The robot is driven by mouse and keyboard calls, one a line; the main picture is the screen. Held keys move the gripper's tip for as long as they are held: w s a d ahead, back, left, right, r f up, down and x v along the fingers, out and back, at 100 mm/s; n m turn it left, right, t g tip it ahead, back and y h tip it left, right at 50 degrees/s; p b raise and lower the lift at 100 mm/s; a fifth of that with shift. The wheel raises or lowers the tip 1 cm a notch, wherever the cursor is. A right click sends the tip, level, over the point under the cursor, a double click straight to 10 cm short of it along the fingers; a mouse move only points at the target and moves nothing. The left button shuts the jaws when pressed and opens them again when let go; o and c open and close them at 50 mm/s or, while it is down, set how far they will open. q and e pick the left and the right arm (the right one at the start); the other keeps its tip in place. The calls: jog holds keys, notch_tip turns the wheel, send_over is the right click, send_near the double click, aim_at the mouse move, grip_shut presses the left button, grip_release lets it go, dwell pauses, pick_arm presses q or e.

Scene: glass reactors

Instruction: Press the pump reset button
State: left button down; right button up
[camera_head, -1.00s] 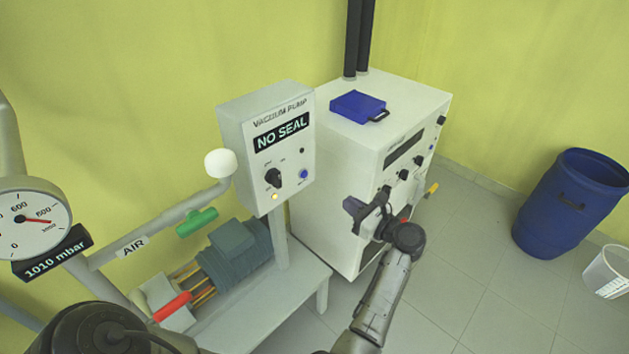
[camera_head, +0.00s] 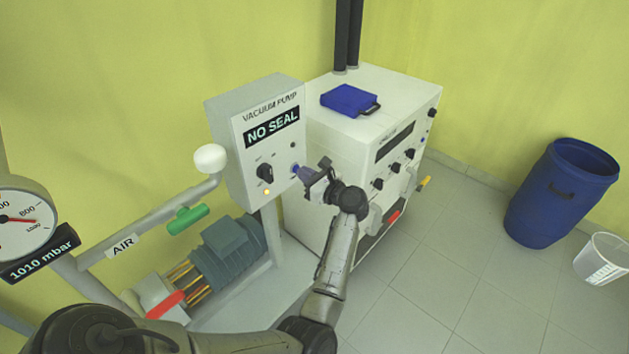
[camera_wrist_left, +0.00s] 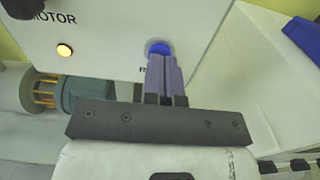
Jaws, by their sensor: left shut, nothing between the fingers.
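The vacuum pump box (camera_head: 262,130) has a grey-white front with a "NO SEAL" display, a black knob and a lit amber lamp (camera_head: 267,192). The blue reset button (camera_head: 294,168) is at the right of its front, below a small dark dot. My left gripper (camera_head: 299,170) is shut and empty, its fingertips at the button. In the left wrist view the shut fingers (camera_wrist_left: 163,65) point at the blue button (camera_wrist_left: 158,47) and cover its lower part. I cannot tell whether they touch it. My right gripper is not in view.
A white cabinet (camera_head: 345,135) with knobs and a blue case (camera_head: 349,99) on top stands right of the pump box. The motor (camera_head: 228,248) and a pipe with a green handle (camera_head: 188,218) are below and left. A blue barrel (camera_head: 560,195) stands far right on open floor.

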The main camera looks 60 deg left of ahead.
pick_arm(q)
jog(key=shift+a, duration=0.35)
